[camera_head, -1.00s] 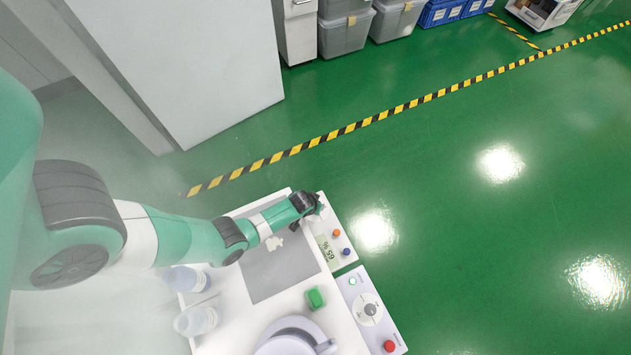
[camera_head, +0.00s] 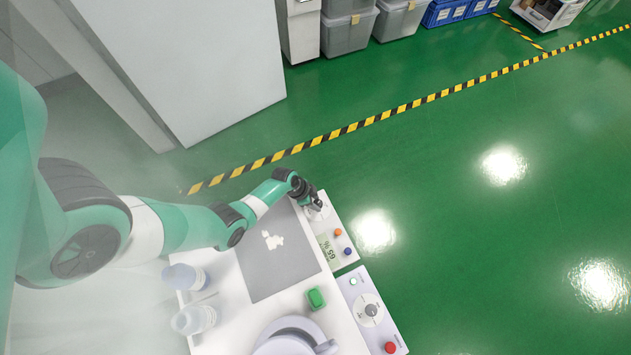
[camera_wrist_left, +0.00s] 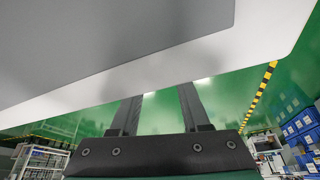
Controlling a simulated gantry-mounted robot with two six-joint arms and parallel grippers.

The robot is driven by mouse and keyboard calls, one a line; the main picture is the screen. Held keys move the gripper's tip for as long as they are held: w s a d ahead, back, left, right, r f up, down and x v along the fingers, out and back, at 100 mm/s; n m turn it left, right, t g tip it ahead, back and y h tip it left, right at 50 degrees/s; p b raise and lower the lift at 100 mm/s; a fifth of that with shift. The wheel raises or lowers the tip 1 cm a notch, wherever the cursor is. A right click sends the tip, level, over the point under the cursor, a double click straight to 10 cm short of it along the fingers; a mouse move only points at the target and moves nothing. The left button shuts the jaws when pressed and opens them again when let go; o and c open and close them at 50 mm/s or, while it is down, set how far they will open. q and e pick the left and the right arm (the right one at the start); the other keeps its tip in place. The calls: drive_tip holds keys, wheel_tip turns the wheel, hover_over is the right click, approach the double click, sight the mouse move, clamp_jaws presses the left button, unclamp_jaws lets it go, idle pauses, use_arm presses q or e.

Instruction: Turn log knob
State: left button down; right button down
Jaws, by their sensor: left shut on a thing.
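A white tester (camera_head: 347,256) with a display reading 65 % and orange and blue buttons lies at the table's right edge in the head view. My left gripper (camera_head: 317,206) is at this tester's far end, shut on a small knob there. The fingers mostly hide the knob, and its turn angle cannot be read. In the left wrist view the two dark fingers (camera_wrist_left: 158,112) reach up to a pale surface; the knob between them cannot be made out. A second tester (camera_head: 389,325) has a round grey dial (camera_head: 371,310) and a red button. My right gripper is out of view.
A grey mat (camera_head: 275,262) with a pale flat piece lies on the white table. A green block (camera_head: 316,298), two bottles (camera_head: 194,320) and a round lidded item (camera_head: 290,338) stand near. A white cabinet (camera_head: 190,70) stands behind. Open green floor lies to the right.

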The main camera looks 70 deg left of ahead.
use_arm(q)
drive_tip(key=shift+s+a+m+h+p, duration=0.1)
drive_tip(key=shift+m+h+p, duration=0.3)
drive_tip(key=shift+m, duration=0.5)
drive_tip(key=m+g, duration=0.1)
drive_tip(key=m, duration=0.1)
drive_tip(key=shift+a+m+h, duration=0.15)
drive_tip(key=shift+m+h, duration=0.25)
drive_tip(key=shift+w+f+m+g+h+b, duration=0.15)
drive_tip(key=shift+m+h+b, duration=0.1)
drive_tip(key=shift+m, duration=0.35)
drive_tip(key=shift+w+m+g+h+b, duration=0.1)
drive_tip(key=shift+m+g+h+b, duration=0.1)
drive_tip(key=shift+m, duration=0.4)
drive_tip(key=shift+a+m+g+b, duration=0.1)
drive_tip(key=shift+m+g+b, duration=0.15)
drive_tip(key=shift+m+b, duration=0.85)
drive_tip(key=shift+h, duration=0.25)
drive_tip(key=shift+c, duration=1.9)
unclamp_jaws()
drive_tip(key=shift+r+p, duration=0.2)
drive_tip(key=shift+p, duration=0.1)
